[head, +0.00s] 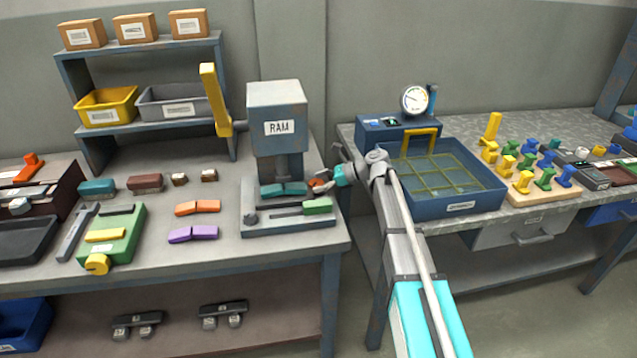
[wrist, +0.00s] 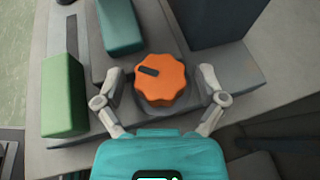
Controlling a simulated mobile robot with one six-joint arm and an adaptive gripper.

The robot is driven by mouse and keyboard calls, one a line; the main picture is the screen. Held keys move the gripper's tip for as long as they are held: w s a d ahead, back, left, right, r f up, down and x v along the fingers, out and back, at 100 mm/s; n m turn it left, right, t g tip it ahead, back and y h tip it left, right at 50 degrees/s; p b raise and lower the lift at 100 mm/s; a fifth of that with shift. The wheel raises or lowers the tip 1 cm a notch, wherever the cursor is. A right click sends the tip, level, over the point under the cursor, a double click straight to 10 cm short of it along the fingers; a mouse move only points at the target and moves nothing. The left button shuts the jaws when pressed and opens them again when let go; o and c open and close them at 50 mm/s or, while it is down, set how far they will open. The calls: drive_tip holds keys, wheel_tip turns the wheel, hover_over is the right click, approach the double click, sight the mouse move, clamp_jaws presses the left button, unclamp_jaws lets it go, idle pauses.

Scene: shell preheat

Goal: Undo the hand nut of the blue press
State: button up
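The blue press (head: 278,105), labelled RAM, stands on the left bench. Its hand nut is an orange lobed knob (wrist: 160,82) with a dark mark on top. In the head view the orange nut (head: 317,184) shows small at the right side of the press base, partly covered by my gripper. My gripper (wrist: 161,78) is open, with one finger on each side of the nut. A small gap shows between each finger and the nut in the wrist view. My gripper (head: 329,181) reaches in from the right in the head view.
A teal block (wrist: 121,26) and a green block (wrist: 63,95) lie close to the nut on the press base. Purple pieces (head: 193,233) and orange pieces (head: 198,207) lie left of the press. A blue basin (head: 457,208) stands on the right bench.

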drive_tip(key=c, duration=0.8)
drive_tip(key=shift+c, duration=0.2)
drive_tip(key=shift+w+g, duration=0.1)
drive_tip(key=shift+g, duration=0.2)
drive_tip(key=shift+w+n+g, duration=0.1)
drive_tip(key=shift+n+g, duration=0.9)
drive_tip(key=shift+n, duration=0.1)
drive_tip(key=shift+a+n+g+h, duration=0.1)
drive_tip(key=shift+n+g+h, duration=0.3)
drive_tip(key=shift+n+g, duration=0.8)
drive_tip(key=shift+g, duration=0.1)
